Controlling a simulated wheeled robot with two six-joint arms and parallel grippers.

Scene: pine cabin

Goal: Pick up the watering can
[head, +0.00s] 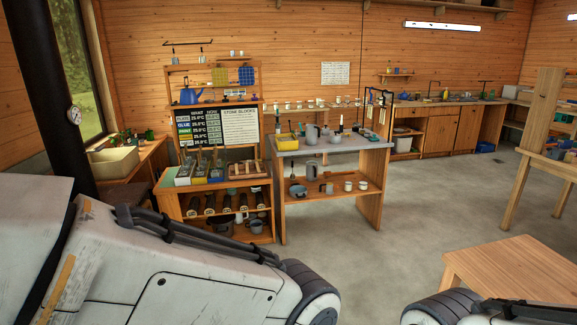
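A blue can-like vessel with a handle (189,96) stands on the upper shelf of the wooden rack at the left of the back wall. It looks like the watering can, but it is too small to be sure. A grey jug (312,134) stands on the grey-topped table, and another grey vessel (311,171) is on that table's lower shelf. Neither of my grippers shows in the head view. Only large white and dark parts of my own body fill the lower left and lower right, hiding the floor there.
The grey-topped table (345,145) holds a yellow bin (288,141) and small items. A wooden bench (515,270) is near at right, with a wooden frame (535,150) behind. A black pipe (45,80) rises at left. Open grey floor (420,205) lies centre right.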

